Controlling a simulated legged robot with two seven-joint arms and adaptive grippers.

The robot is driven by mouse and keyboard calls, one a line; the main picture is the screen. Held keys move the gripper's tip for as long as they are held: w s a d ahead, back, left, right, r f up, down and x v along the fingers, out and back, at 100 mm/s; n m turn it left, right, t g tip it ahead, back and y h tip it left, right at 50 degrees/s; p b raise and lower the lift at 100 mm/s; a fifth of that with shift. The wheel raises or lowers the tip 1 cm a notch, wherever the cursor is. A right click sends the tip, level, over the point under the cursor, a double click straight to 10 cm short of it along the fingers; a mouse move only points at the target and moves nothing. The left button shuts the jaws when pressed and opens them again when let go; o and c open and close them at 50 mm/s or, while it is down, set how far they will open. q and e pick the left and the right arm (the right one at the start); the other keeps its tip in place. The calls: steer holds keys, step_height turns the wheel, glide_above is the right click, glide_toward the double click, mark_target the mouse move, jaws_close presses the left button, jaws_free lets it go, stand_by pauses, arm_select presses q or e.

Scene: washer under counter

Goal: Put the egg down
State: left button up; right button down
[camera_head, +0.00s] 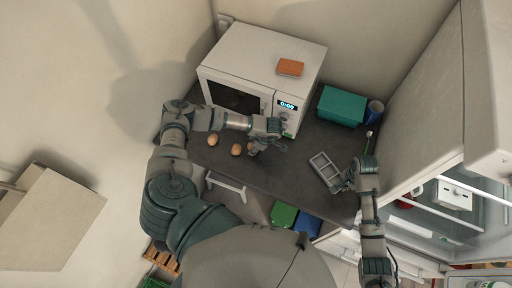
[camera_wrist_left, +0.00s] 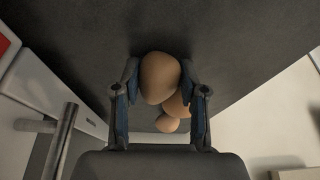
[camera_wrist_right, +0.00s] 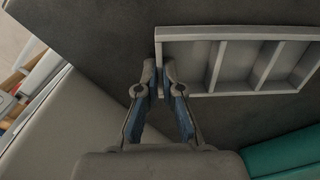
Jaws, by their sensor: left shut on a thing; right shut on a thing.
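My left gripper (camera_wrist_left: 160,82) is shut on a brown egg (camera_wrist_left: 160,76), with one finger on each side, low over the dark counter (camera_head: 290,168). In the head view the held egg (camera_head: 251,147) is partly hidden by the gripper. Two other brown eggs lie on the counter, one close by (camera_head: 236,150) and one farther left (camera_head: 213,140). Both show behind the held egg in the left wrist view. My right gripper (camera_wrist_right: 163,72) is shut on the end wall of a grey tray with compartments (camera_head: 322,170). The visible compartments look empty.
A white microwave (camera_head: 262,65) with an orange block (camera_head: 291,67) on top stands behind the eggs. A teal box (camera_head: 341,105) and a blue cup (camera_head: 374,111) stand at the back right. An open fridge (camera_head: 440,190) is at the right.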

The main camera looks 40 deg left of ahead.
arm_select(q)
steer(key=shift+s+a+f, duration=0.4)
steer(key=shift+a+f, duration=0.1)
steer(key=shift+a, duration=0.15)
steer(key=o, duration=1.1)
steer(key=shift+a+f, duration=0.1)
steer(key=shift+a, duration=0.05)
steer(key=shift+o, duration=0.2)
steer(key=shift+w+a+f, duration=0.15)
steer(key=shift+w+f, duration=0.05)
steer(key=shift+w, duration=0.05)
steer(key=shift+a, duration=0.1)
steer(key=shift+r, duration=0.15)
